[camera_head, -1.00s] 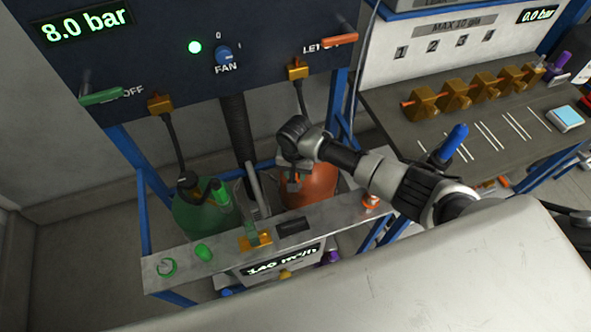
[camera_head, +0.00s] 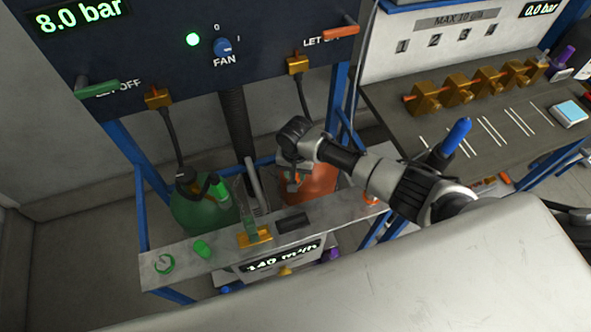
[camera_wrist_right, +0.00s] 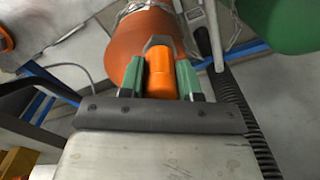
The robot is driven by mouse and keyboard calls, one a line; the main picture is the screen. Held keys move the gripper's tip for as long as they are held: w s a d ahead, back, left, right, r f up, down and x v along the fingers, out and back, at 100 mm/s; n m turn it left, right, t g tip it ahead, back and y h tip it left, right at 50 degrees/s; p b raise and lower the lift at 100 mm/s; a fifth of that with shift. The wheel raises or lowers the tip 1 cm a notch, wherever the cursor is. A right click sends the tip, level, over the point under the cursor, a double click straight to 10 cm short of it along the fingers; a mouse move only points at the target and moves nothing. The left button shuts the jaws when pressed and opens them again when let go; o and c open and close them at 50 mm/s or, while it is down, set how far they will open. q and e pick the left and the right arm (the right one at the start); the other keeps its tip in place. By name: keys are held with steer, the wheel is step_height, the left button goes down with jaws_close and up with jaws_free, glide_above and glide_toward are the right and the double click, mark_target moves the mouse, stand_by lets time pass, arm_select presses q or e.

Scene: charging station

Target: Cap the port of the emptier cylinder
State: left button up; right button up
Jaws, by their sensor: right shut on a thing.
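My right gripper (camera_head: 290,182) is over the orange cylinder (camera_head: 320,178) behind the metal shelf. In the right wrist view its green fingers (camera_wrist_right: 159,80) are shut on an orange cap (camera_wrist_right: 158,72), which lies in front of the orange cylinder (camera_wrist_right: 140,30). The cylinder's port is hidden, so I cannot tell whether the cap touches it. The green cylinder (camera_head: 195,222) stands to the left with a hose on top. A green cap (camera_head: 201,249) and a green ring (camera_head: 164,263) lie on the shelf. My left gripper is not in view.
The metal shelf (camera_head: 210,264) runs in front of the cylinders, with an orange ring (camera_head: 371,199) at its right end. A black corrugated hose (camera_head: 236,125) hangs between the cylinders. A workbench (camera_head: 425,125) with brass blocks stands at the right.

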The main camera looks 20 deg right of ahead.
steer(key=shift+f, duration=0.3)
steer(key=o, duration=1)
steer(key=shift+r, duration=0.1)
step_height(320, 180, up, 11)
steer(key=shift+f+b, duration=0.15)
steer(key=shift+b, duration=0.2)
